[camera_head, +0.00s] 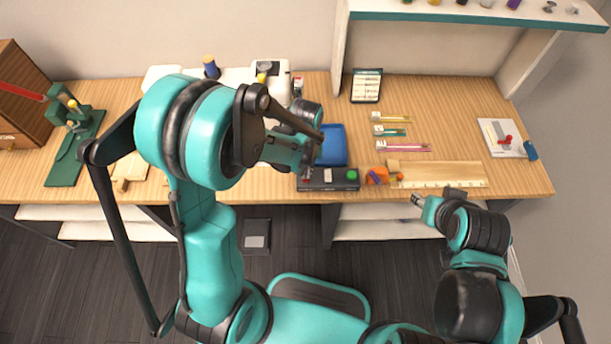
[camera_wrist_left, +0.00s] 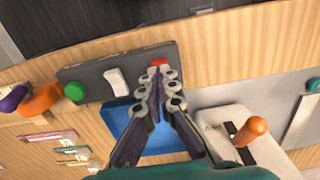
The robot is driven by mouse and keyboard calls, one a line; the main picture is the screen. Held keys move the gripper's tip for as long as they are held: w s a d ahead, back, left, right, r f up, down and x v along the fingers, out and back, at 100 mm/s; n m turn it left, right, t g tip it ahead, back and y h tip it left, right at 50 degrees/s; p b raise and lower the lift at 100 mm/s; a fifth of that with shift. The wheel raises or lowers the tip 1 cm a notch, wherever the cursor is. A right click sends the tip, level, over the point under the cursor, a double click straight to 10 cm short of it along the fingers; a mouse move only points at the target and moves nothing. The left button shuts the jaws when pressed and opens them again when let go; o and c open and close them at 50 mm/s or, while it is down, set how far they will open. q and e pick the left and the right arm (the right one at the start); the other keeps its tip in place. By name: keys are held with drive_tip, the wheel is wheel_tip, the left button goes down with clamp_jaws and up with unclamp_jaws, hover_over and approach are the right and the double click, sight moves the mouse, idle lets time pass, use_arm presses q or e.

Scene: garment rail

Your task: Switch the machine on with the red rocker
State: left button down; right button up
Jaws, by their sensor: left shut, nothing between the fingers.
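A dark control box (camera_head: 340,185) lies near the front edge of the table, in front of a blue tray (camera_head: 331,146). In the left wrist view the box (camera_wrist_left: 95,74) carries a red rocker (camera_wrist_left: 159,63), a white switch (camera_wrist_left: 117,80) and a green button (camera_wrist_left: 75,91). My left gripper (camera_wrist_left: 160,74) is shut and empty, its fingertips at the red rocker and partly covering it. Whether they touch it I cannot tell. In the head view my left gripper (camera_head: 304,172) is over the box's left end. My right gripper (camera_head: 416,199) is off the table's front edge; its jaws are too small to read.
An orange object (camera_head: 377,175) and a wooden ruler (camera_head: 440,184) lie right of the box. A white machine part with an orange knob (camera_wrist_left: 255,127) stands beside the tray. A green press (camera_head: 75,115) is at the left. A shelf (camera_head: 475,14) stands behind.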

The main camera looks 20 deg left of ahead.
use_arm(q)
drive_tip(key=shift+f+b, duration=1.05)
drive_tip(key=shift+f, duration=0.05)
idle(0.7)
drive_tip(key=shift+r, duration=0.1)
drive_tip(key=shift+r+p, duration=2.65)
drive_tip(key=shift+r, duration=0.8)
drive_tip(key=s+a+r+m+t+b, duration=0.1)
drive_tip(key=s+a+r+t, duration=0.1)
drive_tip(key=s+r, duration=0.3)
drive_tip(key=s+a+r+m+t+b, duration=0.1)
drive_tip(key=s+a+r+m+t, duration=0.1)
drive_tip(key=s+r+t, duration=0.3)
wheel_tip(320, 180, up, 4)
drive_tip(key=shift+s+a+f, duration=0.15)
drive_tip(key=shift+a, duration=0.2)
